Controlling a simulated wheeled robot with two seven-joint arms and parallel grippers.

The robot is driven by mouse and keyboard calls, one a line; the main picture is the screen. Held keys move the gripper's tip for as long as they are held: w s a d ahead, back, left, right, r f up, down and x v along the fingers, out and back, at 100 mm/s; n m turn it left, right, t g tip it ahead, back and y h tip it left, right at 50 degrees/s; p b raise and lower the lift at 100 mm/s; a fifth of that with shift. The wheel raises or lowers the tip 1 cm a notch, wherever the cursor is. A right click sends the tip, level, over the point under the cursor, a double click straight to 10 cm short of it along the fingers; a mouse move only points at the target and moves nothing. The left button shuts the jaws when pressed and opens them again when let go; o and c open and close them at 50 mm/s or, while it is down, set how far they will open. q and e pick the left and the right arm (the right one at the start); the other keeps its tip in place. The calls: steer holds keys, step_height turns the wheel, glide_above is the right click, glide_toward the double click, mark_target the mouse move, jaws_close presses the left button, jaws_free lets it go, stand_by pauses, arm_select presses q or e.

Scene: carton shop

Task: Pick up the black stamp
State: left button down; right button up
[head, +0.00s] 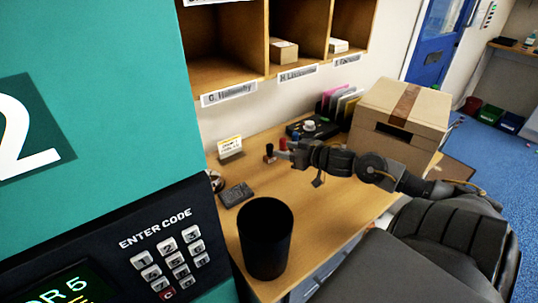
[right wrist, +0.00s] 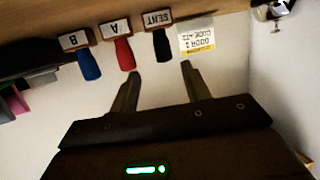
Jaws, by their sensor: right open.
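The black stamp (right wrist: 162,42) stands with its SENT label showing in the right wrist view, which is upside down. It also shows in the head view (head: 269,152), on the wooden desk left of my right gripper (head: 284,156). In the right wrist view my right gripper (right wrist: 160,70) is open, with its fingertips on either side of the black handle's line and just short of it. Nothing is between the fingers. A red stamp (right wrist: 123,50) and a blue stamp (right wrist: 88,62) stand beside the black one. My left gripper is not in view.
A door-code card (right wrist: 197,38) stands close beside the black stamp. A carton (head: 402,110) sits at the desk's right. A black cup (head: 266,240) and a dark pad (head: 235,194) are nearer the front. Bare desk (head: 325,205) lies between cup and carton.

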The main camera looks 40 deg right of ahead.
mark_target(270, 144)
steer(key=shift+x, duration=1.1)
steer(key=shift+w, duration=0.15)
steer(key=shift+w+a, duration=0.15)
steer(key=shift+w, duration=0.25)
steer(key=p+x, duration=0.1)
steer(key=x, duration=0.2)
steer(key=shift+a, duration=0.15)
steer(key=shift+w+a+f, duration=0.1)
steer(key=shift+w+f, duration=0.1)
steer(key=shift+w, duration=0.3)
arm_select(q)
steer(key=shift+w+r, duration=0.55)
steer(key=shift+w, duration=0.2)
arm_select(e)
steer(key=shift+c, duration=0.2)
jaws_close()
